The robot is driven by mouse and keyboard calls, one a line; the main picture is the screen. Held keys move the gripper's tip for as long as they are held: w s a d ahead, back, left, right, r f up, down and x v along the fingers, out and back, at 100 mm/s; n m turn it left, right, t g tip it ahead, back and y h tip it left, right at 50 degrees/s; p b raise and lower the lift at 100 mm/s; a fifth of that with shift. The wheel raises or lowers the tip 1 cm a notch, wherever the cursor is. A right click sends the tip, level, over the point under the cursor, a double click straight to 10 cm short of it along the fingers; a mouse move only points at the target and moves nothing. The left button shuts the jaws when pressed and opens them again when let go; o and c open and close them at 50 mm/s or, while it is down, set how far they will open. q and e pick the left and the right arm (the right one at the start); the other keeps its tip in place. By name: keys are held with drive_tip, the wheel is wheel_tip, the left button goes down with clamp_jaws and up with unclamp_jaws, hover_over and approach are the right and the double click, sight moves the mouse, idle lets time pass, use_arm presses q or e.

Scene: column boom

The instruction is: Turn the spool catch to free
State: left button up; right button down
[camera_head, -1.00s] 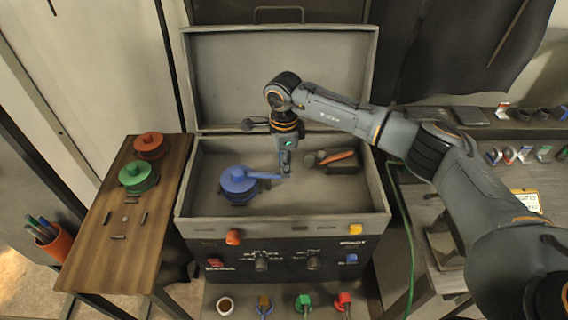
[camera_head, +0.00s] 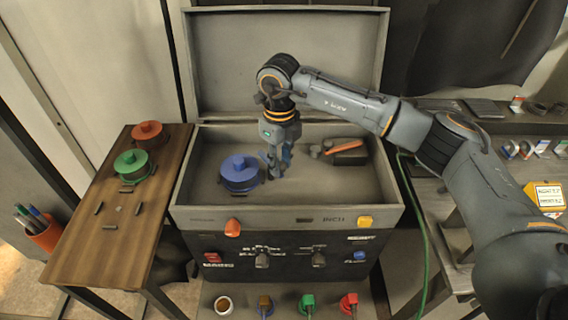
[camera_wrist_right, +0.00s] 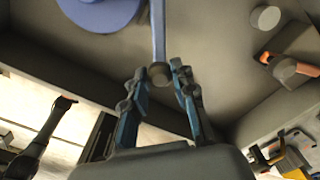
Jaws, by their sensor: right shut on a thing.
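A round blue spool (camera_head: 239,173) sits in the left part of the open grey case (camera_head: 288,214). It also shows at the top left of the right wrist view (camera_wrist_right: 98,12). My right gripper (camera_head: 275,170) is just right of the spool, pointing down into the case. In the right wrist view its fingers (camera_wrist_right: 158,85) are shut on a narrow blue bar (camera_wrist_right: 158,35) with a dark round end. The bar runs up out of that view, so where it joins is hidden. In the head view the gripper covers the bar. My left gripper is not in view.
A tool with an orange handle (camera_head: 344,144) lies in the case to the right of my gripper. The case's raised lid (camera_head: 285,60) stands behind. A wooden side table (camera_head: 110,215) on the left bears a green spool (camera_head: 132,165) and a red spool (camera_head: 148,133).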

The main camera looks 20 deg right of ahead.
drive_tip(key=m, duration=0.1)
drive_tip(key=a+m+b, duration=0.1)
drive_tip(key=m, duration=0.1)
drive_tip(key=m+b, duration=0.1)
drive_tip(key=shift+s+a+m, duration=0.1)
drive_tip(key=shift+a+m, duration=0.2)
drive_tip(key=shift+a, duration=0.1)
idle(0.4)
drive_tip(key=c, duration=1.1)
unclamp_jaws()
drive_tip(key=shift+o, duration=0.2)
drive_tip(key=shift+r, duration=0.1)
wheel_tip(320, 180, up, 12)
